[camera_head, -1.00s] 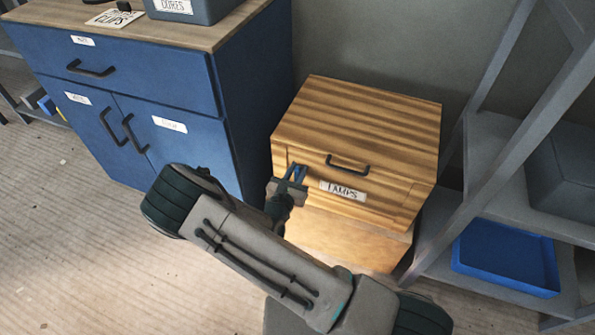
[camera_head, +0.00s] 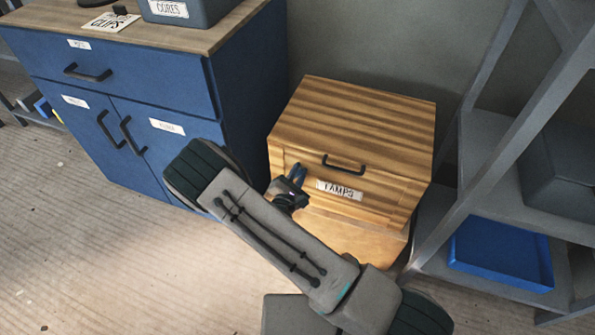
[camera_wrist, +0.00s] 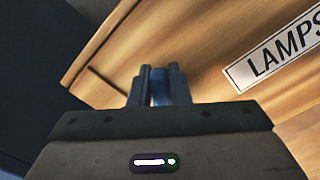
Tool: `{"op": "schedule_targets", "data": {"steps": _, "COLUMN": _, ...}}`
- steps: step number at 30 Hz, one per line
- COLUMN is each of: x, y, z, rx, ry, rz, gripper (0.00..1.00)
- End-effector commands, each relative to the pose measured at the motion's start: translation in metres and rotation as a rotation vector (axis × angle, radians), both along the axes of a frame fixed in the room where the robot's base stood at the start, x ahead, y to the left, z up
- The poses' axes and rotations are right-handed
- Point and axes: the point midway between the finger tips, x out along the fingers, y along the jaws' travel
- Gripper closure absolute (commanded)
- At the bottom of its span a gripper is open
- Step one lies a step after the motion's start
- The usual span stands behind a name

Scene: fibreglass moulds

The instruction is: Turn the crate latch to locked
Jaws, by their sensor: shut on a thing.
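The wooden crate (camera_head: 352,115) with a LAMPS label stands in the middle of the head view; its front and label also show in the wrist view (camera_wrist: 215,55). My gripper (camera_head: 298,172) is at the left part of the crate's front, left of the label. In the wrist view my gripper (camera_wrist: 159,72) has its two dark fingers close together against the wooden front. It is shut on the crate latch, which the fingers mostly hide. A blue strip shows between the fingers. I cannot make out the latch's angle.
A black handle (camera_head: 344,165) sits on the crate's front above the label. A blue cabinet (camera_head: 120,95) stands to the left. A grey shelf rack (camera_head: 490,135) with a blue tray (camera_head: 502,252) stands close on the right. Open floor lies at the lower left.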

Motion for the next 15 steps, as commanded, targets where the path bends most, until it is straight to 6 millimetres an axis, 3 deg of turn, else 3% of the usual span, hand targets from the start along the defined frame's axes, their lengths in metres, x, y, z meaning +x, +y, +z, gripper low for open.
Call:
{"op": "schedule_targets", "data": {"steps": 1, "x": -0.0020, "y": 0.0024, "z": -0.0082, "rx": 0.047, "ry": 0.003, "rz": 0.007, "gripper": 1.00}}
{"op": "schedule_targets", "data": {"steps": 15, "x": -0.0036, "y": -0.0002, "z": -0.0162, "rx": 0.466, "ry": -0.151, "rz": 0.010, "gripper": 1.00}}
